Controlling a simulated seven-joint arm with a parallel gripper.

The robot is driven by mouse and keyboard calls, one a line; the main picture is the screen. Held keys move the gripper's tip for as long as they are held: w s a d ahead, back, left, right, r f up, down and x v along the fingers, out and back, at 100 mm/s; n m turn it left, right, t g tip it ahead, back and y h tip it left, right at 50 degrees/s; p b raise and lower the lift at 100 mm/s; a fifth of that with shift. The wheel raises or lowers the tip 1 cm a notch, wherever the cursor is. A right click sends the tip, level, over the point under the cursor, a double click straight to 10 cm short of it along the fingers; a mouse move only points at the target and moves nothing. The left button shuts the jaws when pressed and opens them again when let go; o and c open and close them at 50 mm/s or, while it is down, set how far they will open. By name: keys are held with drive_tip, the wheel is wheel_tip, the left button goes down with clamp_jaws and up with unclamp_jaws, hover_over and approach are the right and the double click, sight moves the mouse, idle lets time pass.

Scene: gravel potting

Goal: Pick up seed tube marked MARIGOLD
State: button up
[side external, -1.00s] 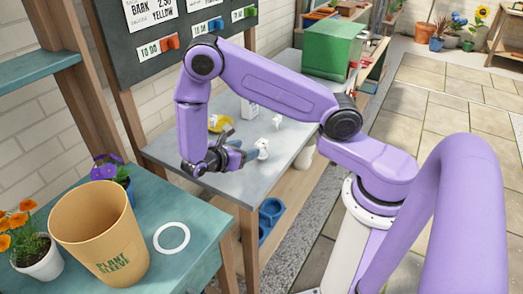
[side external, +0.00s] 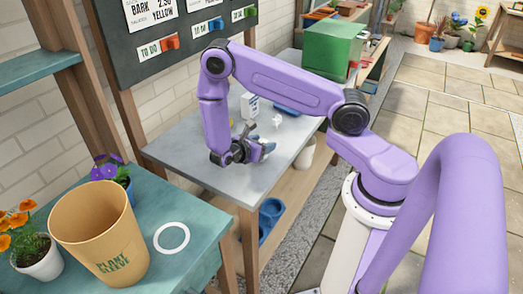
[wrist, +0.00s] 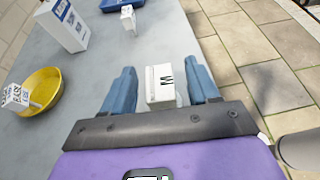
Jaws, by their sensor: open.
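My gripper (wrist: 161,76) is open, its two blue fingers spread over the grey bench. A small white piece with dark lettering (wrist: 162,82) shows between the fingers in the wrist view, with a gap on each side. Only part of its lettering shows, so I cannot confirm that it reads MARIGOLD, and its lower part is hidden by my gripper. In the side view my gripper (side external: 262,150) is low over the bench and hides this piece. Another small white labelled piece (wrist: 128,20) stands farther off, also visible in the side view (side external: 277,121).
A yellow dish (wrist: 42,92) with a white printed tag lies left in the wrist view. A white box (wrist: 62,24) stands beyond it, near a blue tray (wrist: 116,4). The bench edge is close on the right. A PLANT SLEEVE pot (side external: 100,235) stands on the teal table.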

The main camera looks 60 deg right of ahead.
drive_tip(key=c, duration=1)
drive_tip(key=shift+c, duration=0.2)
drive_tip(key=shift+r, duration=0.1)
drive_tip(key=shift+r, duration=0.45)
wheel_tip(320, 180, up, 2)
drive_tip(key=shift+r, duration=0.1)
drive_tip(key=s+a+r, duration=0.2)
drive_tip(key=s+r, duration=0.3)
drive_tip(key=s, duration=0.1)
drive_tip(key=s+a+r, duration=0.2)
drive_tip(key=s+r, duration=0.2)
drive_tip(key=s, duration=0.3)
drive_tip(key=shift+a+r, duration=0.25)
drive_tip(key=shift+r, duration=0.1)
